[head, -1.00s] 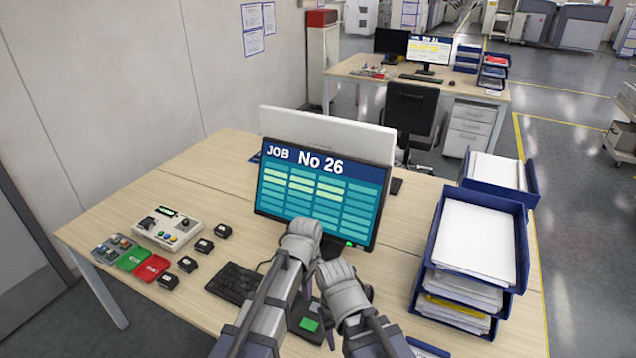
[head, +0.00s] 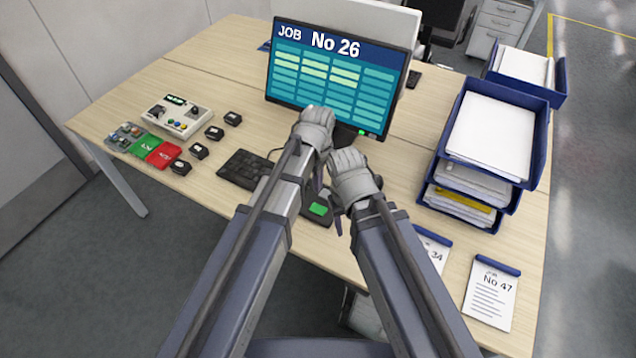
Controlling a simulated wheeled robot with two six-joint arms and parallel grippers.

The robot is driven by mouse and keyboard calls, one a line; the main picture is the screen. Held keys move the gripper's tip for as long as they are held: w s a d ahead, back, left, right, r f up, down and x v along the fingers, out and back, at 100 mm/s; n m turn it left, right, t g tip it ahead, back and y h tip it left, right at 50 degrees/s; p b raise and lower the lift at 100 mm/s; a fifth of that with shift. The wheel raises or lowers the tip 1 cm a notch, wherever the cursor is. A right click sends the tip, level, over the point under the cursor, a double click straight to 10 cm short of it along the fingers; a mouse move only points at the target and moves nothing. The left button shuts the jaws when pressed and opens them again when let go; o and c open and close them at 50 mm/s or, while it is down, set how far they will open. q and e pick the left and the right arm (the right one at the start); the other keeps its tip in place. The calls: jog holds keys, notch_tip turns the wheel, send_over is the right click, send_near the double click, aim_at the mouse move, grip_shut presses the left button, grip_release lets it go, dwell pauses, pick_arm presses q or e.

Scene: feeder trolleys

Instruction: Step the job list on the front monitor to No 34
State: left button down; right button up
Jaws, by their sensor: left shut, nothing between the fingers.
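The front monitor (head: 332,82) stands on the desk and reads "JOB No 26" above a grid of teal and pale cells. A dark box with a green key (head: 318,208) lies below it, partly hidden by my arms. My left gripper (head: 316,122) is shut and empty, in front of the monitor's lower edge; whether it touches the monitor I cannot tell. My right gripper (head: 350,163) is just right of it, above the desk near the green key; its fingers do not show clearly. A card reading "34" (head: 434,250) is partly hidden by my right arm.
A black keyboard (head: 245,172) lies left of my arms. A control box (head: 178,118), small black blocks and red and green pieces are at the left. Stacked blue paper trays (head: 543,150) stand at the right. A "JOB No 47" card (head: 490,294) lies at front right.

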aim_at(318, 210)
pick_arm(q)
notch_tip(318, 210, down, 10)
jog(key=b, duration=0.9)
jog(key=shift+f, duration=0.2)
pick_arm(e)
notch_tip(318, 210, down, 10)
jog(key=shift+f, duration=0.25)
